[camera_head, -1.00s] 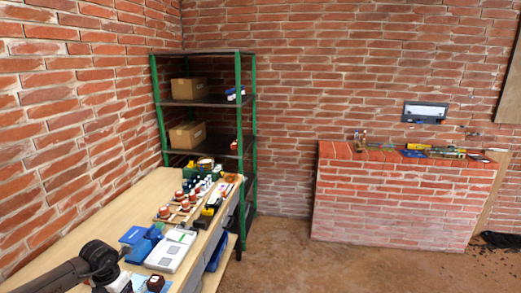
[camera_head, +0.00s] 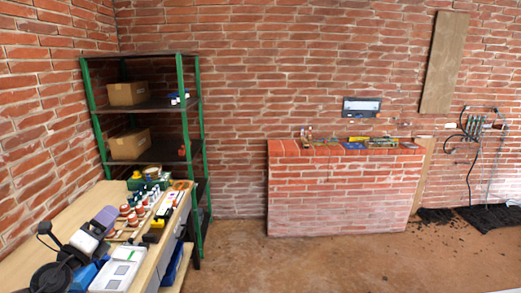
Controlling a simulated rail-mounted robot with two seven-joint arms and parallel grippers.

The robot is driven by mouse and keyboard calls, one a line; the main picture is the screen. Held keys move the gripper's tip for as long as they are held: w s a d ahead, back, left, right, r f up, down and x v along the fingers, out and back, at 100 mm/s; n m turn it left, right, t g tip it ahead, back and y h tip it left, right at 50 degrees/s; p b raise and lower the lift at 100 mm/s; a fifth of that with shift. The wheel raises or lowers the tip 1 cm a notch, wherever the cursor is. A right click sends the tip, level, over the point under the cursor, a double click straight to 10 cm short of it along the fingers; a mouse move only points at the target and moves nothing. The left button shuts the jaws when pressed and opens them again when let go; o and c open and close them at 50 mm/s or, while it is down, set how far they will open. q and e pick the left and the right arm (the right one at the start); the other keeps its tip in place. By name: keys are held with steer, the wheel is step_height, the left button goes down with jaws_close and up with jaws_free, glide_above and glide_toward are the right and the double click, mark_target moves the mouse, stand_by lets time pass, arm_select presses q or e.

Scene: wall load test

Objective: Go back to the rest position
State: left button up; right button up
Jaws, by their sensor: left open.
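My left gripper (camera_head: 96,228) shows at the lower left, over the wooden workbench (camera_head: 25,262). It is open, and I see nothing between its fingers. The dark joints of my left arm partly hide the bench and a blue item beside the white box (camera_head: 117,270). The gripper appears above and behind this box in the picture; whether it touches anything there I cannot tell. My right gripper is not in view.
Red-capped jars (camera_head: 127,212) and small bottles crowd the bench. A green-posted shelf (camera_head: 197,150) holds cardboard boxes (camera_head: 127,93). A low brick wall (camera_head: 340,190) carries tools. A board (camera_head: 443,62) leans or hangs at right. The floor (camera_head: 300,262) between is clear.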

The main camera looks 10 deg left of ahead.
arm_select(q)
steer(key=s+d+r+n+y, duration=0.3)
steer(key=r+n+y, duration=0.2)
steer(key=n+y, duration=0.75)
steer(key=s+d+f+n+g+h, duration=0.3)
steer(key=s+d+f+n+g, duration=0.2)
steer(key=s+d+f, duration=0.45)
steer(key=s+d+f+n+g+h, duration=0.45)
steer(key=s+d+f, duration=0.2)
steer(key=f, duration=0.65)
steer(key=s+d+f+n+g+h, duration=0.1)
steer(key=s+d+f+n+g, duration=0.2)
steer(key=s+f, duration=0.8)
steer(key=s+d+f+n+g+h, duration=0.15)
steer(key=s+f+g, duration=0.35)
steer(key=s+f, duration=0.65)
step_height(320, 180, up, 37)
steer(key=p, duration=3.5)
steer(key=shift+s+d+m+y, duration=0.25)
steer(key=shift+s+m+y, duration=0.1)
steer(key=shift+s, duration=0.05)
